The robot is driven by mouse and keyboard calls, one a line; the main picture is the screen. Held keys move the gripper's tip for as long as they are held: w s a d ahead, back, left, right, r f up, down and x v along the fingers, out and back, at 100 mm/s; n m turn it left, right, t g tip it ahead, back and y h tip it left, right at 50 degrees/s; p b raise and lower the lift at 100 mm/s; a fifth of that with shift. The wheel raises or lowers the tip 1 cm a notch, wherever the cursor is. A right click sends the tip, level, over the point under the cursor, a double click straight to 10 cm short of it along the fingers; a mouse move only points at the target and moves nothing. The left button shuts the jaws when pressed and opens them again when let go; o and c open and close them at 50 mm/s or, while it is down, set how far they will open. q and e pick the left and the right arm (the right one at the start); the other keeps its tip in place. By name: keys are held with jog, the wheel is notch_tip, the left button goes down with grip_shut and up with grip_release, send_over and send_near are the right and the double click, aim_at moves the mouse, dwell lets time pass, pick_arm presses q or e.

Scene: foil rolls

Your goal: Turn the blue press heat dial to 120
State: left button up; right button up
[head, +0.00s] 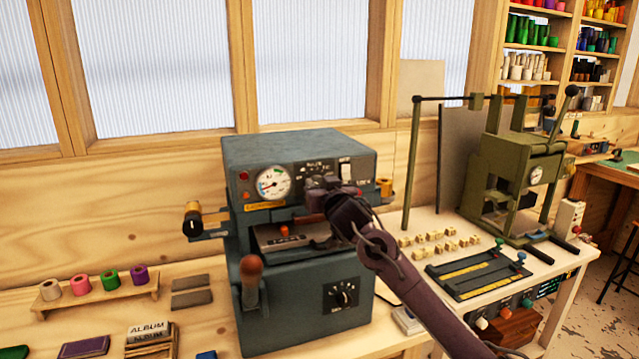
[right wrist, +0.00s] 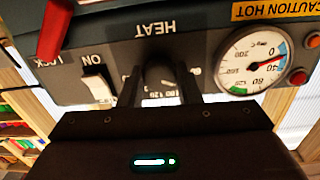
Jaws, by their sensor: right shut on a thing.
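The blue press (head: 297,152) stands on the bench in the middle of the head view. My right gripper (right wrist: 160,88) is at its upper front panel, with one finger on each side of the dark heat dial (right wrist: 160,76). It is shut on the dial. The right wrist view is upside down and shows the word HEAT beside the dial; most of the scale numbers and the dial's pointer are hidden or too small to read. In the head view my gripper hides the dial. A round gauge (head: 273,183) sits left of it. My left gripper is not in view.
A white ON switch (right wrist: 97,84) and a red lever (right wrist: 55,28) are close to my fingers. A brown-handled lever (head: 250,268) and a lower knob (head: 343,294) are on the press front. A green press (head: 515,170) stands on the right.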

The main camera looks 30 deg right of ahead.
jog(key=m+p, duration=0.2)
jog(key=m, duration=0.2)
jog(key=shift+r+m+p, duration=0.1)
jog(key=shift+m+p, duration=0.2)
jog(key=shift+p, duration=0.05)
jog(key=m+p, duration=0.2)
jog(key=m, duration=0.1)
jog(key=shift+m, duration=0.3)
jog(key=m+p, duration=0.1)
jog(key=m, duration=0.2)
jog(key=shift+p, duration=0.35)
jog(key=shift+m+p, duration=0.5)
jog(key=shift+m, duration=1.4)
jog(key=o, duration=1)
jog(key=shift+c, duration=0.2)
